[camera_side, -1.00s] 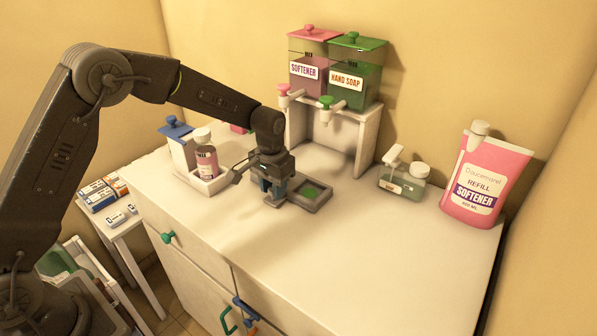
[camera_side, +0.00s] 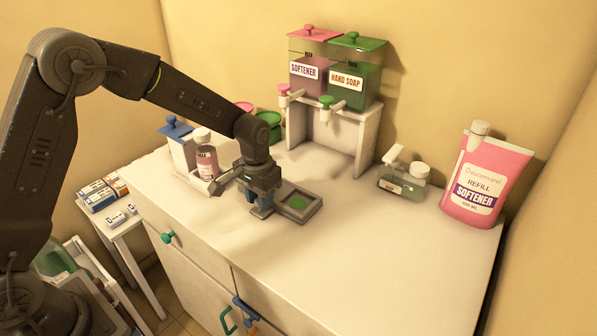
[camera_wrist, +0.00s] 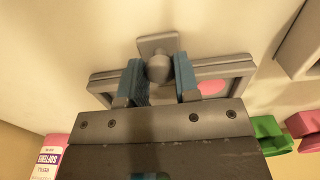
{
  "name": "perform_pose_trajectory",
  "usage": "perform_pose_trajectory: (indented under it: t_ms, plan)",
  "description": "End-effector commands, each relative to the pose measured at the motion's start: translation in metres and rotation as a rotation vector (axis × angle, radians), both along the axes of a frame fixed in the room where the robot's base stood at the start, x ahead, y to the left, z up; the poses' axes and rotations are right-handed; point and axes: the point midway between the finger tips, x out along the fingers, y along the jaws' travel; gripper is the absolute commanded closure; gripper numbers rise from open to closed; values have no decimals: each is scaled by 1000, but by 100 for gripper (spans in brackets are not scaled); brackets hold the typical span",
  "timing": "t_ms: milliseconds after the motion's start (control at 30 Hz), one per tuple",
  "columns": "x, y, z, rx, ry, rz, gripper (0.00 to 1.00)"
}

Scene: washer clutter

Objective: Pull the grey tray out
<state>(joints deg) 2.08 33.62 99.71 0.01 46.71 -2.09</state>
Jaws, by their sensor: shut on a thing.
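The grey tray (camera_side: 314,207) lies flat on the white counter, with a round green patch inside it in the side view. In the wrist view the grey tray (camera_wrist: 243,68) shows a pink patch beside the right finger. The gripper hides part of the tray.
The dispenser stand (camera_side: 369,140) is behind the tray. A pink bottle (camera_side: 207,162) stands left of my gripper. A soap bottle (camera_side: 404,182) and a softener pouch (camera_side: 484,180) are on the right. The counter in front is clear.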

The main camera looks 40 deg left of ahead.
Motion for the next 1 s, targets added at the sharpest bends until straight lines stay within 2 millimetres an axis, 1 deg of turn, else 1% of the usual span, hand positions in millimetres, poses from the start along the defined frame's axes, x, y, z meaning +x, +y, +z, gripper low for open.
perform_pose_trajectory:
  t_ms: [267, 567, 600, 800, 1000]
  plan:
    - [-11, 0, 2, -1, -3, 0, 88]
    - [-13, 0, 2, -1, -4, 0, 88]
    - [-13, 0, 2, -1, -4, 0, 70]
    - [-13, 0, 1, 0, -3, 0, 51]
    - [-13, 0, 1, 0, -1, 0, 51]
